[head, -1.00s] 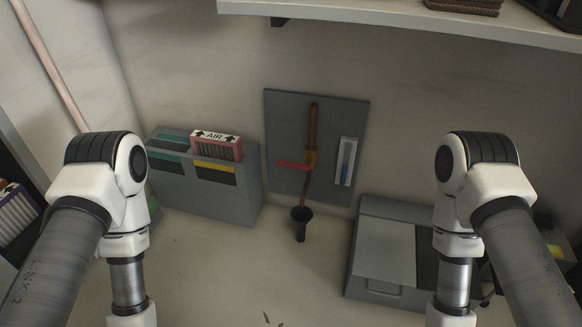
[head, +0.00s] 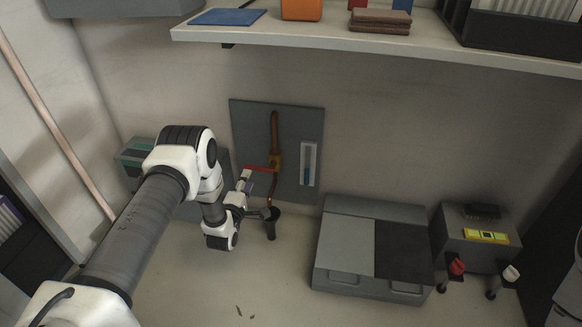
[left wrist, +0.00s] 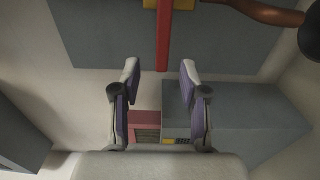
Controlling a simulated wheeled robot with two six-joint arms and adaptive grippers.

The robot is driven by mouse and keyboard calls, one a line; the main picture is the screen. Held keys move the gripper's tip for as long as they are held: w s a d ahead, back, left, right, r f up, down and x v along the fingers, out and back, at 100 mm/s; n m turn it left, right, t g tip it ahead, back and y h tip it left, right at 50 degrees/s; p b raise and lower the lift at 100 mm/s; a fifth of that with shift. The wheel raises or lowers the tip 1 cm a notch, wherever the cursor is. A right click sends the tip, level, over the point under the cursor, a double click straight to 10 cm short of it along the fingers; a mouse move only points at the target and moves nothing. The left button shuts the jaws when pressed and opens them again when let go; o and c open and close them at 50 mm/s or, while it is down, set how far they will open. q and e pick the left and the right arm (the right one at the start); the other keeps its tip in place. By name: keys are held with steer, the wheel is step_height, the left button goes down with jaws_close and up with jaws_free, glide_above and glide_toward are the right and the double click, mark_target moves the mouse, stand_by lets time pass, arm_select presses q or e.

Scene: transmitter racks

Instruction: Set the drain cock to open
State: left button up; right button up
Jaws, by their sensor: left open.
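The drain cock is a brass valve body (head: 275,161) on a copper pipe (head: 275,130), mounted on a grey wall panel (head: 248,118). Its red lever (head: 257,169) points left, across the upright pipe. My left gripper (head: 257,195) is open beside the lever's free end, below and left of the valve. In the left wrist view, the red lever (left wrist: 163,40) comes down from the top, its end between the two open fingertips (left wrist: 159,72); I see no contact. My right gripper is out of view.
A black drain funnel (head: 272,228) stands under the pipe, close to my left gripper. A sight gauge (head: 309,165) is on the panel's right. A grey cabinet (head: 335,262) stands right; a shelf (head: 300,42) overhangs above.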

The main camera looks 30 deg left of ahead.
mark_target(253, 169)
arm_select(q)
steer(key=b+x, duration=0.1)
steer(key=x, duration=0.1)
steer(key=b+x, duration=0.1)
steer(key=x, duration=0.1)
steer(key=b+x, duration=0.1)
steer(key=x, duration=0.1)
steer(key=shift+w+a+f+b, duration=0.1)
steer(key=shift+w+f+b, duration=0.2)
steer(key=shift+w, duration=0.1)
steer(key=shift+w+r, duration=0.1)
steer(key=shift+w, duration=0.1)
jaws_close()
